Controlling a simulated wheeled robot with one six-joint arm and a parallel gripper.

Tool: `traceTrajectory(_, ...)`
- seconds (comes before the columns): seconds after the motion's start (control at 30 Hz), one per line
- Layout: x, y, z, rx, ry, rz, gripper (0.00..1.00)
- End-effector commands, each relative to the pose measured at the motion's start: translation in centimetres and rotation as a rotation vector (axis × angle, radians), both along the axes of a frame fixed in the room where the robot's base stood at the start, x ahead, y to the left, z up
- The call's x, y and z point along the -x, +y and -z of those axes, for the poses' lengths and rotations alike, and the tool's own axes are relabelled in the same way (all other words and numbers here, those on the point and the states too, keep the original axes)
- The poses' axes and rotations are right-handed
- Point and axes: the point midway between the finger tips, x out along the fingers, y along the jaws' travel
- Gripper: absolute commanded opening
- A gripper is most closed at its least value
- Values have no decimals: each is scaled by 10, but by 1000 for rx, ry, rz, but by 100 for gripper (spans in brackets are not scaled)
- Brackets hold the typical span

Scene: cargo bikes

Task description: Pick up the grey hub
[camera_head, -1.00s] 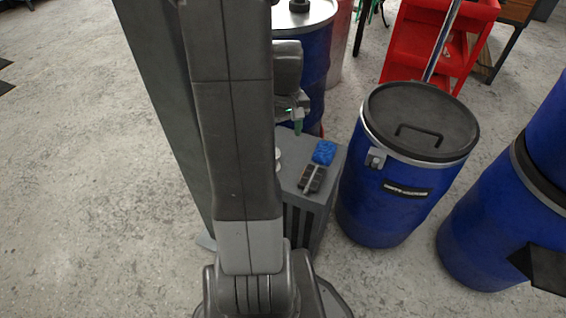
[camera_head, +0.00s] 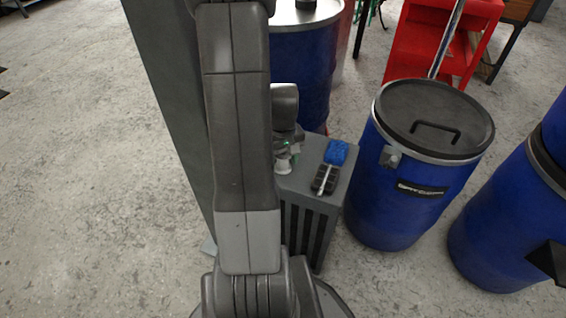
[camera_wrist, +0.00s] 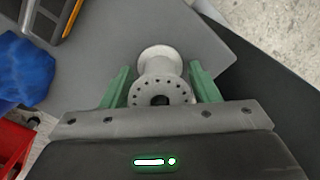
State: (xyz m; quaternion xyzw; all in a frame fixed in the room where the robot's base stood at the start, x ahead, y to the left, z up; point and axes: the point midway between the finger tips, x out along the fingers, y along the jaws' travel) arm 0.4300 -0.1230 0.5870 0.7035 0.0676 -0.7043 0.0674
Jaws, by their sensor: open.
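The grey hub (camera_wrist: 160,78) is a spool-shaped part with a flange full of small holes. It stands on the grey top of a cabinet (camera_head: 322,196). In the wrist view it sits between the two green fingers of my gripper (camera_wrist: 160,88), with a small gap at each side. My gripper is open around it. In the head view the hub (camera_head: 283,168) shows as a small pale piece just below my gripper (camera_head: 284,152), partly hidden by my arm.
A blue cloth (camera_head: 337,152) and a dark tool with a light handle (camera_head: 325,180) lie on the cabinet top. Blue drums with dark lids (camera_head: 430,118) stand close at the right. Another blue drum (camera_head: 300,60) stands behind. A red cart (camera_head: 440,40) is farther back.

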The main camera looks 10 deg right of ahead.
Motion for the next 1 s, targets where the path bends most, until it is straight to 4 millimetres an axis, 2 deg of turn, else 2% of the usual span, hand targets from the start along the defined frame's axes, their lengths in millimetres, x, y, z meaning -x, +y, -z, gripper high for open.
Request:
traceTrajectory(0.17,0,0,-1,0,-1,0,55)
traceTrajectory(0.33,0,0,-1,0,-1,0,22)
traceTrajectory(0.37,0,0,-1,0,-1,0,20)
traceTrajectory(0.57,0,0,-2,1,-2,0,20)
traceTrajectory(0.67,-1,0,-10,1,-4,0,20)
traceTrajectory(1.0,-1,0,-76,1,-5,0,20)
